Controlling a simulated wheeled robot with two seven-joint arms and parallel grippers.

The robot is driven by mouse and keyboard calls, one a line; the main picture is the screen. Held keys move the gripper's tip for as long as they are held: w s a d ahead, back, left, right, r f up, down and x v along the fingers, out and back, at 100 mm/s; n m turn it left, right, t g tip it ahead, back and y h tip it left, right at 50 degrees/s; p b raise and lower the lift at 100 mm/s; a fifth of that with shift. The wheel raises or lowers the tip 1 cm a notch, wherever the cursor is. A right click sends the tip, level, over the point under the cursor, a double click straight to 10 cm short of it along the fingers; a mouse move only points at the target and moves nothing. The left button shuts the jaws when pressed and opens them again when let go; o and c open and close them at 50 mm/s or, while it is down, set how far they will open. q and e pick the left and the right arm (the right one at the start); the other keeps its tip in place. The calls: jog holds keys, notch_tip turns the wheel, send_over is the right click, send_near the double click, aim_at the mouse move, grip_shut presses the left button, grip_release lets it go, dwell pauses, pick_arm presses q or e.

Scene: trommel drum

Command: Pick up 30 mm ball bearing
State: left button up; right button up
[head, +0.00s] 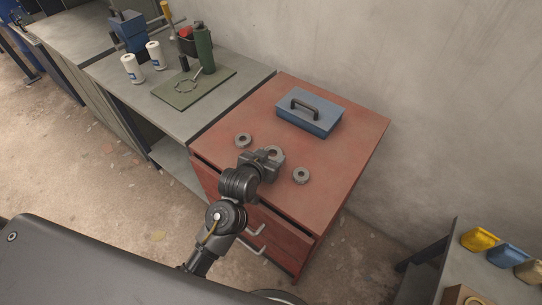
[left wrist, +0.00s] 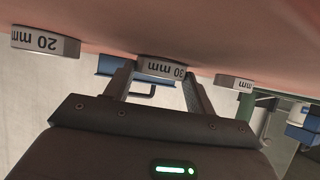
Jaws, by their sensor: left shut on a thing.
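The 30 mm ball bearing (head: 276,152) is a grey ring at the middle of the red cabinet top. In the left wrist view, which is upside down, its "30 mm" label (left wrist: 162,67) shows between my fingers. My left gripper (head: 269,157) is shut on this bearing, one finger on each side, at the level of the cabinet top; the gripper also shows in the left wrist view (left wrist: 158,80). I cannot tell whether the bearing is clear of the surface. My right gripper is in neither view.
A bearing marked 20 mm (left wrist: 45,41) lies to one side, also in the head view (head: 301,175). Another bearing (head: 243,140) lies to the left, its number unclear. A blue toolbox (head: 309,115) stands behind on the red cabinet (head: 350,150). A grey bench (head: 190,120) adjoins left; a wall rises behind.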

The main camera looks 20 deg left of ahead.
aim_at(269, 150)
pick_arm(q)
jog(key=shift+r, duration=0.4)
jog(key=r, duration=0.3)
jog(key=shift+s, duration=0.2)
jog(key=w+a+r+p+v, duration=0.1)
jog(key=a+p+v, duration=0.2)
jog(key=v, duration=1.3)
jog(key=p, duration=0.3)
jog(key=shift+r+p, duration=0.15)
jog(key=shift+p, duration=0.25)
jog(key=shift+w+d, duration=0.1)
